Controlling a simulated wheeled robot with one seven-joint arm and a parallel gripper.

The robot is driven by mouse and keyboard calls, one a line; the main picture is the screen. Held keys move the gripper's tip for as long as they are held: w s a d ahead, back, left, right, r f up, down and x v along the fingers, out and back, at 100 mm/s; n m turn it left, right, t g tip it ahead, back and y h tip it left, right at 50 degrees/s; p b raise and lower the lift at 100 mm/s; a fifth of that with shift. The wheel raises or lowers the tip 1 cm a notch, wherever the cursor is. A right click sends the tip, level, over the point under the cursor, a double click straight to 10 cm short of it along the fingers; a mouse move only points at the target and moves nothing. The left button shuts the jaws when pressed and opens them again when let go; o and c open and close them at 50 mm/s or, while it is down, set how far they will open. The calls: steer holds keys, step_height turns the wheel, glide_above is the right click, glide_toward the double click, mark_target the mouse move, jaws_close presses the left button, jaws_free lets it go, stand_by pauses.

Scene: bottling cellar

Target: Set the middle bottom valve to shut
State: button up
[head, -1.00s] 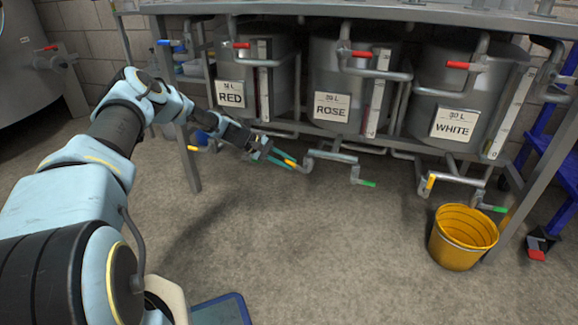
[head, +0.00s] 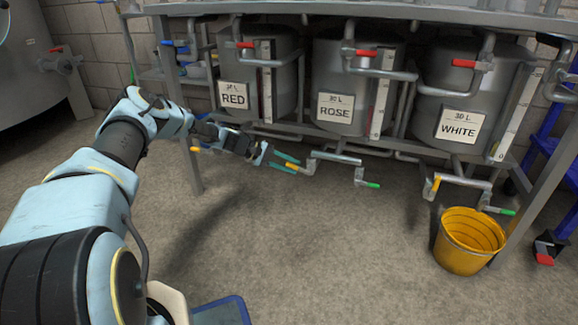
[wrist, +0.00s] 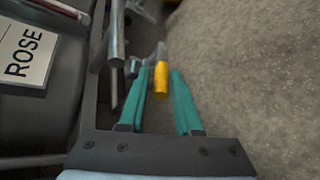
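The middle bottom valve has a yellow handle (head: 292,166) on the pipe below the ROSE tank (head: 336,85). The handle points left, away from the pipe. My gripper (head: 297,166) is at this handle, with its two teal fingers apart. In the wrist view, the yellow handle (wrist: 161,80) shows between the open fingers of my gripper (wrist: 160,75), with a gap to the right finger.
Other yellow handles are on the left (head: 196,149) and right (head: 436,184) bottom pipes. Green-tipped levers (head: 372,185) hang near the spouts, and red handles (head: 366,53) sit higher up. A yellow bucket (head: 462,262) stands at the right. The floor in front is clear.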

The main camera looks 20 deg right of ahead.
steer(key=shift+o, duration=1.2)
steer(key=shift+a, duration=0.1)
steer(key=shift+w, duration=0.1)
steer(key=p+v, duration=0.3)
steer(key=v, duration=0.7)
steer(key=shift+a, duration=0.35)
steer(key=shift+w+r, duration=0.1)
